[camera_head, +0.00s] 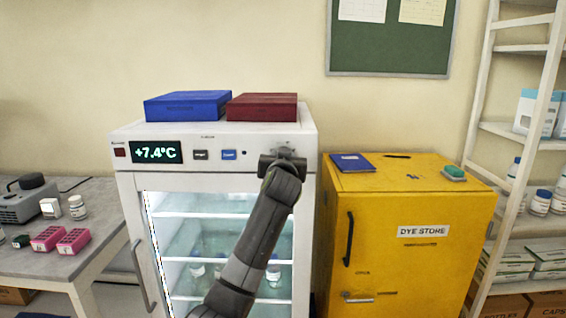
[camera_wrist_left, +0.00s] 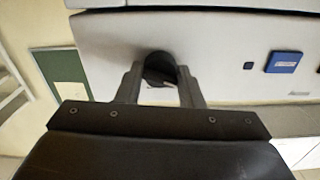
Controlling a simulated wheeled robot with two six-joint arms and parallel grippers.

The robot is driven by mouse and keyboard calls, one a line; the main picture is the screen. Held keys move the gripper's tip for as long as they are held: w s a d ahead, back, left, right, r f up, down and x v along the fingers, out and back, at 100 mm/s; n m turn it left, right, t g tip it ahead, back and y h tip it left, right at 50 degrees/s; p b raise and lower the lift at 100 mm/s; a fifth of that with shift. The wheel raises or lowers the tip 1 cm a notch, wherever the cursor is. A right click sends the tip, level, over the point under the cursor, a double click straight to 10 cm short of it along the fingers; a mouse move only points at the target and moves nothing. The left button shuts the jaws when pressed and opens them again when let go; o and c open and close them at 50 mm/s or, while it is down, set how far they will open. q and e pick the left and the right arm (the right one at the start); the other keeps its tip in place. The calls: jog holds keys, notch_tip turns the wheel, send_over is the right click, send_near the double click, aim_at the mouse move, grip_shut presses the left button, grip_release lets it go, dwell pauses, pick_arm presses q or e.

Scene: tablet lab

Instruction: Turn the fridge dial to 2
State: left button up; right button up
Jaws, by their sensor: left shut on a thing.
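The white fridge (camera_head: 222,182) stands in the middle of the head view, with a display (camera_head: 155,152) reading +7.4°C on its top panel. The dark round fridge dial (camera_wrist_left: 160,67) shows in the left wrist view on the pale panel. My left gripper (camera_wrist_left: 159,80) has one finger on each side of the dial and is shut on it. In the head view my left gripper (camera_head: 283,160) covers the right end of the panel, hiding most of the dial. I cannot read the dial's numbers or setting. My right gripper is not in view.
Two panel buttons, one dark (camera_head: 200,155) and one blue (camera_head: 228,155), sit left of the gripper. A blue box (camera_head: 187,106) and a dark red box (camera_head: 262,107) lie on the fridge. A yellow cabinet (camera_head: 400,275) stands close on the right, a grey bench (camera_head: 98,200) on the left.

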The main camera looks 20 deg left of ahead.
pick_arm(q)
jog(key=shift+f+n, duration=0.15)
jog(key=shift+n, duration=0.55)
jog(key=o, duration=1)
jog(key=shift+c, duration=0.2)
jog(key=shift+s, duration=0.15)
jog(key=b+v, duration=0.4)
jog(key=v, duration=1.3)
